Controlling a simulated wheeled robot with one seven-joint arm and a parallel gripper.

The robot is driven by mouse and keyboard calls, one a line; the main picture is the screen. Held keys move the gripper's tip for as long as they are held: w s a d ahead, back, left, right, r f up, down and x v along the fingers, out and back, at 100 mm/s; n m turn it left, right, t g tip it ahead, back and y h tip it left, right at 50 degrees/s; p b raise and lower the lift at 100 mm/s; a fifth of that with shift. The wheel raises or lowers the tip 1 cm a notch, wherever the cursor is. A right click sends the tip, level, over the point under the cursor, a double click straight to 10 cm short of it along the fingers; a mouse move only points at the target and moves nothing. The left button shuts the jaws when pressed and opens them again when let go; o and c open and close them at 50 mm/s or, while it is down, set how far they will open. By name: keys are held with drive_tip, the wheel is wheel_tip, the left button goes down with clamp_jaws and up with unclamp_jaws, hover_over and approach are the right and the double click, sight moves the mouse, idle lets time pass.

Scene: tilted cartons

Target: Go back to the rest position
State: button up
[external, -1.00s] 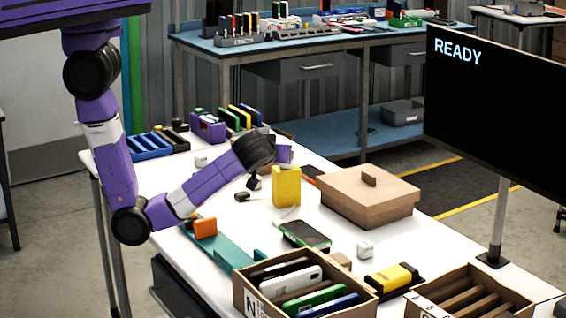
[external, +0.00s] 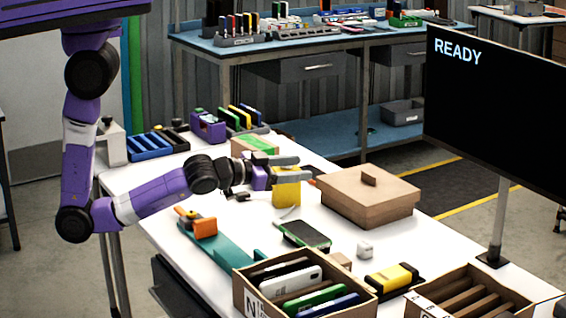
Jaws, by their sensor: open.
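My gripper (external: 295,185) is open and points to the right above the white table (external: 350,268). Its two grey fingers are apart, one farther back and one nearer. A yellow box (external: 286,194) stands upright behind or beside the near finger, which overlaps it in the picture. I cannot tell whether they touch. Nothing shows between the fingers. My purple arm reaches in from the left over the table edge.
A lidded cardboard box (external: 368,196) stands right of the gripper. Nearer are a phone (external: 304,235), a teal fixture with an orange block (external: 205,228), a tilted carton of devices (external: 306,290) and a second carton (external: 470,297). A monitor (external: 495,110) stands at right.

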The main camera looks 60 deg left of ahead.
drive_tip(key=s+a+f+n, duration=0.1)
drive_tip(key=s+a, duration=0.3)
drive_tip(key=s, duration=0.6)
drive_tip(key=s+a+f+n+g+y, duration=0.1)
drive_tip(key=s+a, duration=0.3)
drive_tip(key=s, duration=0.6)
drive_tip(key=s+a+f+n+y, duration=0.1)
drive_tip(key=s+a, duration=0.3)
drive_tip(key=s, duration=0.6)
drive_tip(key=shift+s+a+f+n+g, duration=0.2)
drive_tip(key=shift+a+f+n+g, duration=0.15)
drive_tip(key=shift+f, duration=0.25)
